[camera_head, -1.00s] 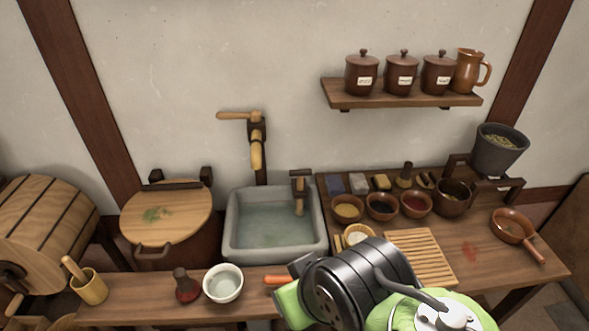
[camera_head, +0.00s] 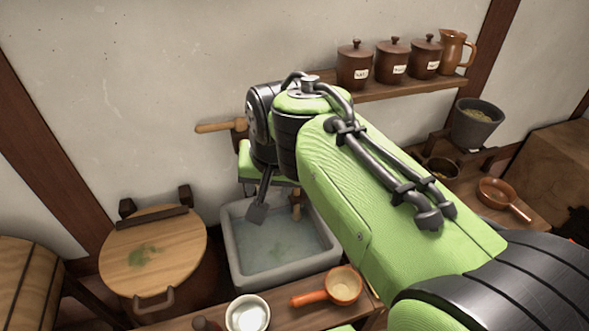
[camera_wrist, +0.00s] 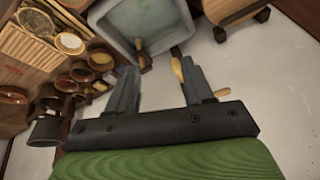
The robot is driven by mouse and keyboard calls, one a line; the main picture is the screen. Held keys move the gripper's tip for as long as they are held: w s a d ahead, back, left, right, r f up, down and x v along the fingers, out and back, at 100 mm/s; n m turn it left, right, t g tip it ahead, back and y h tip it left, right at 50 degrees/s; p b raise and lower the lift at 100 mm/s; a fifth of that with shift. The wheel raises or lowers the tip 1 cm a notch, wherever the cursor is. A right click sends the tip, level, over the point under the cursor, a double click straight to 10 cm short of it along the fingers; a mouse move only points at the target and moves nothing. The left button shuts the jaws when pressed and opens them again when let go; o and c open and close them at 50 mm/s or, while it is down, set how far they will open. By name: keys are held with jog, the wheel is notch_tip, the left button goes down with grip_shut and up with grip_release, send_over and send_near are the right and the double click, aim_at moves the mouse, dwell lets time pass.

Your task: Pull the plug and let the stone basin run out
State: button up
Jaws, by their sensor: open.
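The grey stone basin (camera_head: 232,268) holds murky greenish water (camera_head: 272,246). An upright wooden peg (camera_head: 296,206), which may be the plug's handle, stands at its back wall; my arm partly hides it. The basin shows at the top of the wrist view (camera_wrist: 112,30). My gripper (camera_wrist: 158,66) is open and empty, its two fingers spread apart. In the head view one dark finger (camera_head: 258,212) hangs over the basin's back left part. The wooden tap spout (camera_wrist: 178,68) appears by one finger in the wrist view; I cannot tell if they touch. The basin's drain is not visible.
The tap's wooden handle (camera_head: 214,127) sticks out left of my wrist. A lidded tub (camera_head: 150,265) stands left of the basin. A shelf with jars (camera_head: 392,62) is behind my arm.

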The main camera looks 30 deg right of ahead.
jog(key=w+d+f+m+g+p, duration=0.1)
jog(key=w+d+f+m, duration=0.3)
jog(key=w+d, duration=0.45)
jog(key=w+d+f+m+g+p, duration=0.1)
jog(key=w+d+f+m+p, duration=0.1)
jog(key=w+d+m, duration=0.65)
jog(key=shift+m, duration=0.85)
jog(key=d+x, duration=0.1)
jog(key=x, duration=0.6)
jog(key=w+d+x, duration=0.1)
jog(key=x, duration=0.7)
jog(key=d+x, duration=0.1)
jog(key=x, duration=0.6)
jog(key=shift+w+d+r+b, duration=0.1)
jog(key=shift+w+b, duration=0.2)
jog(key=shift+b, duration=0.1)
grip_shut()
